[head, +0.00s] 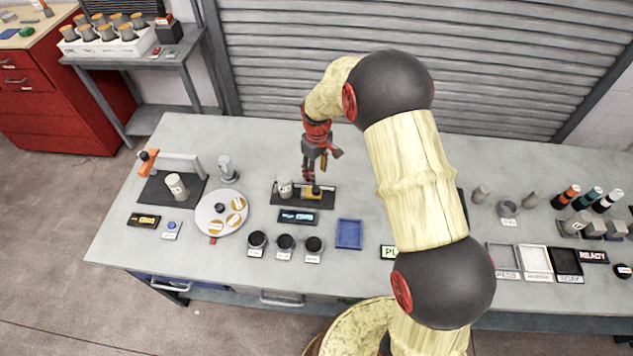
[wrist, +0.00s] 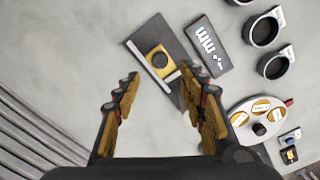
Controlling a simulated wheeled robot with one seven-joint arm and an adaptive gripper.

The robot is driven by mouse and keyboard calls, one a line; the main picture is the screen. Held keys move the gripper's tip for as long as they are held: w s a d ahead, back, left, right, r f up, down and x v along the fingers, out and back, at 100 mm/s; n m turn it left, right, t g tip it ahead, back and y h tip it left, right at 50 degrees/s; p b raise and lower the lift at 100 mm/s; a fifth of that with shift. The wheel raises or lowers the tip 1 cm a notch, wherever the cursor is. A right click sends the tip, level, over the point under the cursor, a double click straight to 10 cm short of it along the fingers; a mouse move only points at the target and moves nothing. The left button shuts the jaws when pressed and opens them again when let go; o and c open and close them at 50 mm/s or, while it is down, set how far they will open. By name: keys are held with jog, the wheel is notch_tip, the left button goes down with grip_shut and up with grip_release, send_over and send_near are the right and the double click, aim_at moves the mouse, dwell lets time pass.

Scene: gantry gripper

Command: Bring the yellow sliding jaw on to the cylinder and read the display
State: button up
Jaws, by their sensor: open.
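The yellow sliding jaw (head: 313,194), with a dark round knob, sits on the dark base plate (head: 327,201) in the middle of the table. In the wrist view the jaw (wrist: 159,60) lies ahead of the fingers, beside a pale bar. The white cylinder (head: 285,187) stands upright at the plate's left end, with a gap to the jaw. My gripper (head: 310,178) is open and empty, above and behind the jaw.
A round plate with yellow-marked pieces (head: 221,213) stands to the left. Several dark round cups (head: 285,243) and a blue tray (head: 349,234) are in front. Another fixture with a white cylinder (head: 176,186) is farther left. My arm hides some table to the right.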

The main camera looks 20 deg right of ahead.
aim_at(317, 189)
notch_tip(317, 189, down, 9)
jog(key=shift+w+f, duration=0.1)
dwell(0.4)
jog(key=shift+c, duration=0.6)
grip_shut()
dwell(0.3)
